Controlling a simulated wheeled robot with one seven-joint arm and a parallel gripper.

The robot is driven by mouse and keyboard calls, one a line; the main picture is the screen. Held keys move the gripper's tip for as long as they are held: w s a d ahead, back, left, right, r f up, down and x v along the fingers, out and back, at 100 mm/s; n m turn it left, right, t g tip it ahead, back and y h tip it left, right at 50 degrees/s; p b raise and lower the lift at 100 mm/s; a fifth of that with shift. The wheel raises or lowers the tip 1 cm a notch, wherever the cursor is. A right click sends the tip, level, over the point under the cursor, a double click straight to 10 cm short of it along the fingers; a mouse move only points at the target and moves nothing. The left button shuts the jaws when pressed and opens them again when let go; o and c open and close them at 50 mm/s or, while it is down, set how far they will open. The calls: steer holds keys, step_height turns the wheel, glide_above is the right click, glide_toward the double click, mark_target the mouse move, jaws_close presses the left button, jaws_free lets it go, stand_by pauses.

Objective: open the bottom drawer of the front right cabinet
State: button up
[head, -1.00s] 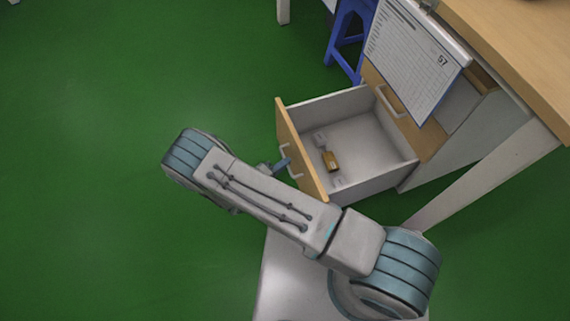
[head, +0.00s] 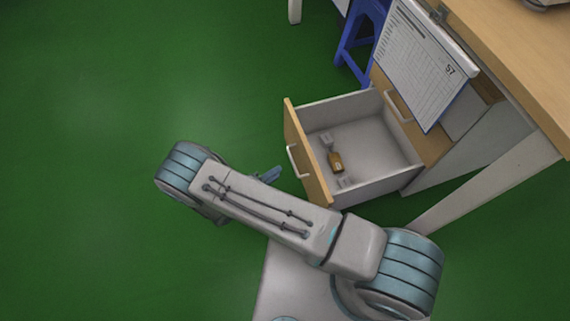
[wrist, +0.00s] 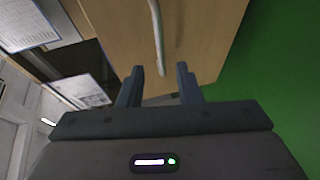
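The bottom drawer (head: 375,188) of the cabinet (head: 470,150) under the desk stands pulled out, with its wooden front tilted away from the cabinet in the head view. Its pale bar handle (head: 296,161) is on the outer face; it also shows in the wrist view (wrist: 157,35). A small brown object (head: 335,161) and some pale pieces lie inside the drawer. My gripper (head: 271,174) is just outside the drawer front, apart from the handle. In the wrist view its two fingers (wrist: 159,86) are spread with nothing between them, and the handle is beyond the tips.
A clipboard (head: 425,70) with printed sheets hangs from the desk edge above the drawer. A blue stool (head: 362,40) stands behind the cabinet. A desk leg (head: 485,190) is on the right. The green floor (head: 130,80) to the left is clear.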

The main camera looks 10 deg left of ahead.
steer(key=v, duration=0.6)
steer(key=shift+p, duration=0.45)
steer(key=shift+s+a, duration=0.1)
steer(key=w+d+r+m+g+p, duration=0.25)
steer(key=d+r+g+p, duration=0.2)
steer(key=r, duration=0.95)
steer(key=w+d+r+m+g+p, duration=0.2)
steer(key=w+d+r+g+p, duration=0.3)
steer(key=r, duration=0.8)
steer(key=w+d+r+m+g+p, duration=0.25)
steer(key=r+p, duration=0.35)
steer(key=r, duration=0.8)
steer(key=s+d+r+m+y+p, duration=0.1)
steer(key=s+d+r+y+p, duration=0.2)
steer(key=r, duration=0.9)
steer(key=s+d+r+m+t+y+p, duration=0.1)
steer(key=s+d+r+y+p, duration=0.2)
steer(key=d+r+p, duration=0.6)
steer(key=s+d+r+t+y+p, duration=0.1)
steer(key=s+d+r+y+p, duration=0.2)
steer(key=r, duration=1.2)
steer(key=s+d+p, duration=0.2)
steer(key=d+p, duration=0.1)
steer(key=d, duration=0.1)
steer(key=shift+s+r+m+y+p, duration=0.35)
steer(key=shift+s+m+y+p, duration=0.05)
steer(key=shift+a, duration=0.1)
